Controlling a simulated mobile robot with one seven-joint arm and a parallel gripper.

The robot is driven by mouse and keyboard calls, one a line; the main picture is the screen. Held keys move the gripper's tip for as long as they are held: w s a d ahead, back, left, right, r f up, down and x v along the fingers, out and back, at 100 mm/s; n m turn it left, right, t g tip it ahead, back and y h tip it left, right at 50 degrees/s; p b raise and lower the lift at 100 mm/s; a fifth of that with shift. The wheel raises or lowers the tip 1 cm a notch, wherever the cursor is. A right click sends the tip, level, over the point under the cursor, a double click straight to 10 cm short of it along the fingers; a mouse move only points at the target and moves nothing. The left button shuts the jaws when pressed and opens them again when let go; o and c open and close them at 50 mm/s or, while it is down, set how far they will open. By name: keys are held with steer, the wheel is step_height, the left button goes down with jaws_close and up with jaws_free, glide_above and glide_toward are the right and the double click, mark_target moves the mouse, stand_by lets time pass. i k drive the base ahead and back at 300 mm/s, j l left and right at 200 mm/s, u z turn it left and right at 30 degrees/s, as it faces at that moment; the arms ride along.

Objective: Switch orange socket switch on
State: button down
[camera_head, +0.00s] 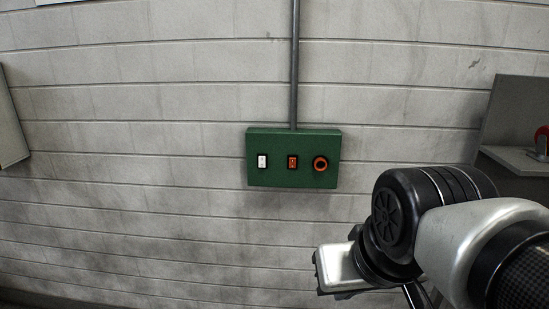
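A green box (277,176) is fixed to the grey block wall. It carries a white switch (262,161) on the left, an orange rocker switch (292,162) in the middle and a round orange socket (320,164) with a dark centre on the right. The orange switch is too small to tell its position. My arm comes in from the lower right, and my gripper (335,270) is below and to the right of the box, apart from it in the picture. Its fingers cannot be made out clearly, so its opening is unclear.
A grey conduit (294,65) runs down the wall (150,120) into the top of the box. A grey panel with a shelf (512,160) and a red item (542,140) stands at the right edge. A pale panel (10,130) is at the left edge. The box front is unobstructed.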

mark_target(293, 160)
steer(key=i+l+z, duration=0.15)
steer(key=i, duration=0.4)
steer(key=i+l+z, duration=0.1)
steer(key=i, duration=0.45)
